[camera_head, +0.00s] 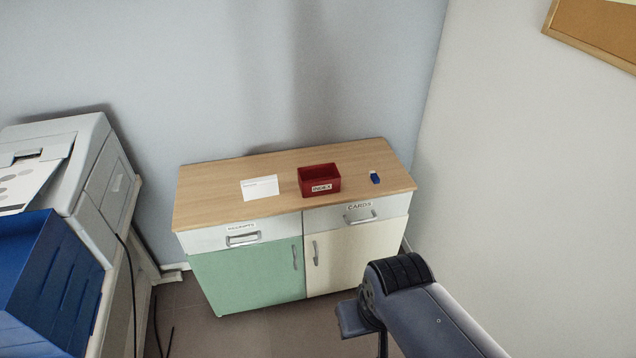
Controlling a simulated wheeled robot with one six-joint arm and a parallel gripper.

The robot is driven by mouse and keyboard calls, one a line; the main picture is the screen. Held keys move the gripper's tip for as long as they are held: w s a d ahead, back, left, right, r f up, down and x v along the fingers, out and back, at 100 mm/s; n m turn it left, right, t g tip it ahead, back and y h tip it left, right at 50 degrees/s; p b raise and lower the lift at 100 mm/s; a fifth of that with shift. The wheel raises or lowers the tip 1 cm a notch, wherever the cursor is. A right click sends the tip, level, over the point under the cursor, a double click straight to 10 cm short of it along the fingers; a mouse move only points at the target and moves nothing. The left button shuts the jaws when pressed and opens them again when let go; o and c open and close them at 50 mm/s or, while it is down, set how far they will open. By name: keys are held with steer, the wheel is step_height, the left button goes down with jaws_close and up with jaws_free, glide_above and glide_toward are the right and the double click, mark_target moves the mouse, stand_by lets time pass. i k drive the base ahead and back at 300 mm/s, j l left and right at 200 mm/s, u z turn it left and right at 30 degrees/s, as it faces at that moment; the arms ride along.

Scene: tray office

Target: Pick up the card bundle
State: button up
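No card bundle can be made out for certain. A flat white card or sheet (260,187) with a dark line of print lies on the left part of the wooden cabinet top (215,190). The cabinet's right drawer (330,220), labelled CARDS, is shut and its inside is hidden. A red open box (320,180) with a white label stands at the middle of the top; its contents cannot be seen. My arm reaches in from the lower right, in front of the cabinet, but my gripper is not in view.
The left drawer (270,231) and the green (245,275) and cream (345,255) doors are shut. A small blue-and-white object (375,177) lies right of the box. A printer (85,165) and blue tray (50,280) stand left. Walls close in behind and right.

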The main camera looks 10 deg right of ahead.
mark_target(268, 186)
steer(key=i+j+z, duration=0.25)
steer(key=i+j, duration=0.25)
steer(key=i, duration=0.15)
steer(key=i+j+z, duration=0.3)
steer(key=i+j, duration=0.3)
